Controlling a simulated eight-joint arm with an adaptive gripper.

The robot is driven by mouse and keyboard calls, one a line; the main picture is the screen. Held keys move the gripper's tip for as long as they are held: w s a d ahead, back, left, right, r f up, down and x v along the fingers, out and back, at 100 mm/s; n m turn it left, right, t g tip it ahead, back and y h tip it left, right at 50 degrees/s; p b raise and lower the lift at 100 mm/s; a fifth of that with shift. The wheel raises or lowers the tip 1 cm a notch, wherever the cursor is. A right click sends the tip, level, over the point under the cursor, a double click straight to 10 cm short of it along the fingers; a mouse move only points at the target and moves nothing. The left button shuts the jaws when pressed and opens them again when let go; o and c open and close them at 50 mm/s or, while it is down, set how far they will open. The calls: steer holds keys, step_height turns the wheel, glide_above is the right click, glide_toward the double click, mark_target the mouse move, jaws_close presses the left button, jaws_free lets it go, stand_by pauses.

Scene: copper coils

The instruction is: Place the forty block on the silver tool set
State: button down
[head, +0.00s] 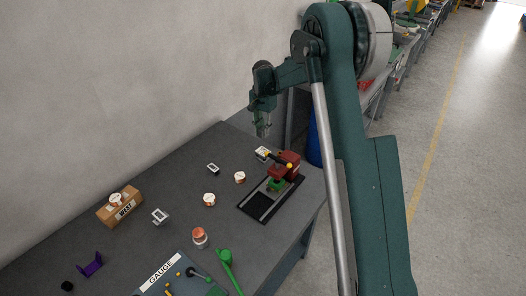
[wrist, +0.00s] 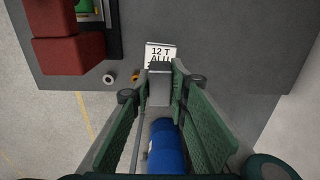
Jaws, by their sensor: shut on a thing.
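My gripper (head: 262,130) hangs in the air above the far right end of the table, by the table's edge. In the wrist view its two green fingers (wrist: 160,84) are shut on a small grey block (wrist: 159,92) with a dark top end. No number can be read on the held block, so I cannot tell whether it is the forty block. A white plate reading "12 T ALU" (wrist: 160,53) lies beyond the fingertips. Small silver pieces with dark centres stand on the table, one in the middle (head: 160,215) and one farther back (head: 213,169). I cannot tell which is the silver tool set.
A red machine (head: 285,166) on a black base (head: 258,208) stands near the gripper. Several white-and-copper coils (head: 209,200), a cardboard "WEST" box (head: 125,210), a purple bracket (head: 91,265) and a "GAUGE" board (head: 150,287) occupy the table. A blue barrel (wrist: 166,150) stands beside it.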

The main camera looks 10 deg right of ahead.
glide_above(263, 151)
steer(key=shift+s+f, duration=0.1)
steer(key=shift+f, duration=2.95)
steer(key=shift+f, duration=0.1)
steer(key=shift+f, duration=1.75)
steer(key=shift+f, duration=0.2)
steer(key=c, duration=2.2)
jaws_free()
steer(key=shift+r, duration=0.15)
step_height(263, 151, up, 12)
steer(key=shift+r, duration=0.1)
